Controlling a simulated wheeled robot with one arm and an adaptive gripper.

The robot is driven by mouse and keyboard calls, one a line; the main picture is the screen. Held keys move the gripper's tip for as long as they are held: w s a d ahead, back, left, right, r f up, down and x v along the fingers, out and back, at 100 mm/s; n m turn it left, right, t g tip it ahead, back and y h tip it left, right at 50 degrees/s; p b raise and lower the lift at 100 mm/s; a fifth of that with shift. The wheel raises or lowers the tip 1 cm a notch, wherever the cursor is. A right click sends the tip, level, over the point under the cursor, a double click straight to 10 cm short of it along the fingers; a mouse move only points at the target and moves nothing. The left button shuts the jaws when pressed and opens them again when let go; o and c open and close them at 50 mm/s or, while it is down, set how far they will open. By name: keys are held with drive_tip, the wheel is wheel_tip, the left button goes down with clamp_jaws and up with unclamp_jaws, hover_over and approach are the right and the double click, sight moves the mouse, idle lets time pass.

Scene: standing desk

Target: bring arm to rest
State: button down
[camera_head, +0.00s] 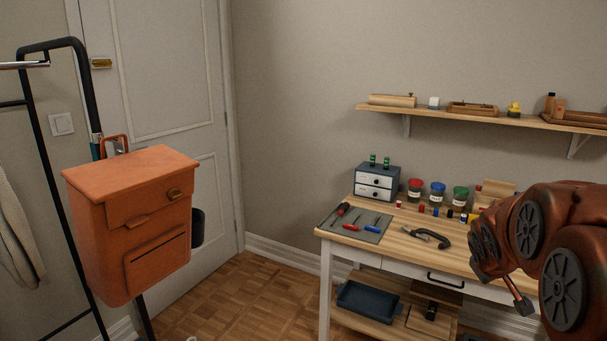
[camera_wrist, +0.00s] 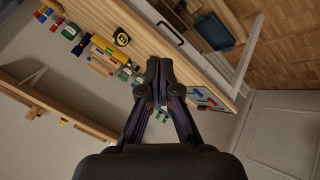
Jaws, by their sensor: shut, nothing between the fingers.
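My gripper (camera_wrist: 158,92) shows in the wrist view with its two dark fingers together and nothing between them. It is over the desk side of the scene, which appears rotated in that view. In the head view my reddish arm comes in from the right edge, in front of the right part of the wooden desk (camera_head: 400,251). The gripper itself is hard to make out there; a small dark tip hangs below the arm near the desk's front edge.
A grey mat (camera_head: 346,229) with tools, a dark clamp (camera_head: 430,238), a small drawer box (camera_head: 377,184) and lidded jars stand on the desk. A wall shelf (camera_head: 470,114) runs above. An orange mailbox-like box (camera_head: 135,222) hangs at left. Floor (camera_head: 250,300) between is clear.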

drive_tip(key=s+a+r+m+g+y+p, duration=0.1)
drive_tip(key=s+a+g+p, duration=0.3)
drive_tip(key=s+a, duration=0.8)
drive_tip(key=s+a+r+g+y+p, duration=0.1)
drive_tip(key=s+a+g+y+p, duration=0.3)
drive_tip(key=s+a, duration=0.9)
drive_tip(key=s, duration=0.7)
drive_tip(key=shift+s+m+p, duration=0.35)
drive_tip(key=shift+s+m, duration=0.05)
drive_tip(key=shift+r, duration=0.1)
